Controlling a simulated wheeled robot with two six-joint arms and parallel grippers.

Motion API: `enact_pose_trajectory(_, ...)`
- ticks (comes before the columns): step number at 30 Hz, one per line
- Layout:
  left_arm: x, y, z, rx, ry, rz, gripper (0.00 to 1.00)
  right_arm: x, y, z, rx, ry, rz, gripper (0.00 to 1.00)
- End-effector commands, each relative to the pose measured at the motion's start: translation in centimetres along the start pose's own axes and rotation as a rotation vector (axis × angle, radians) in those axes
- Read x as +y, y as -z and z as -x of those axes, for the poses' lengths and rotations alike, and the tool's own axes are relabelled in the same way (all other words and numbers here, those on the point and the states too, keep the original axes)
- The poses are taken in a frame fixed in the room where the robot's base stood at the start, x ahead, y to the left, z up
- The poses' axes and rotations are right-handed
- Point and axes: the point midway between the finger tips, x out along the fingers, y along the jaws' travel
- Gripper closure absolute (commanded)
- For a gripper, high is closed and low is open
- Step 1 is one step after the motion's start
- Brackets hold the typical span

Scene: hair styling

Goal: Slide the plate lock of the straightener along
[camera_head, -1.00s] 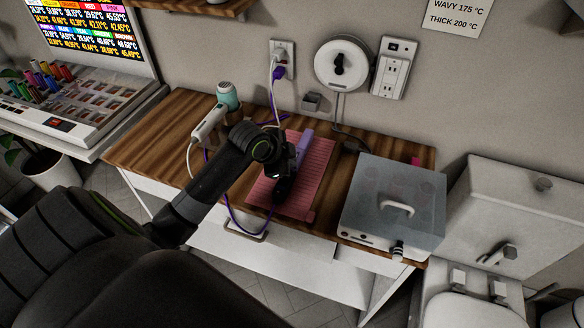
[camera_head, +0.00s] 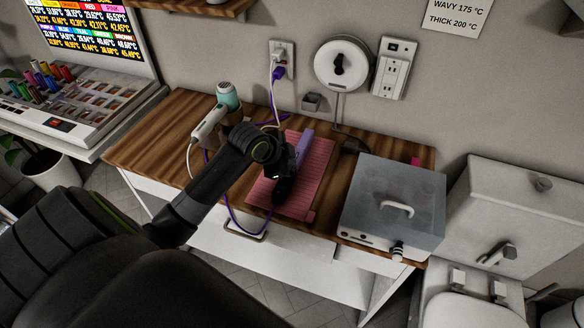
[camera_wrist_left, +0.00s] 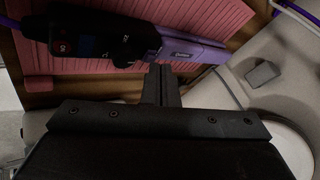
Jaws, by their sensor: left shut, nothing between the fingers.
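The straightener lies on a pink ribbed mat (camera_head: 318,165) on the wooden table. Its purple plates (camera_head: 304,143) point to the back and its black handle (camera_head: 283,188) to the front. In the left wrist view the straightener (camera_wrist_left: 120,38) lies across the top, with buttons and a small display on the black handle and the purple part to the right. My left gripper (camera_wrist_left: 161,72) is shut and empty, its fingertips at the edge of the straightener near where black meets purple. I cannot tell if they touch it. The plate lock is not clearly visible. My right gripper is not in view.
A purple cord (camera_head: 232,214) hangs over the table's front edge. Wall sockets (camera_head: 392,67) are behind.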

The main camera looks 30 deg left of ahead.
Motion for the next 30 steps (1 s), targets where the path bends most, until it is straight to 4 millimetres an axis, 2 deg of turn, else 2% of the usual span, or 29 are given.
enact_pose_trajectory(30, -0.30, -0.88, 0.16, -0.004, -0.002, 0.000, 1.00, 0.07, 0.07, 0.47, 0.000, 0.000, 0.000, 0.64)
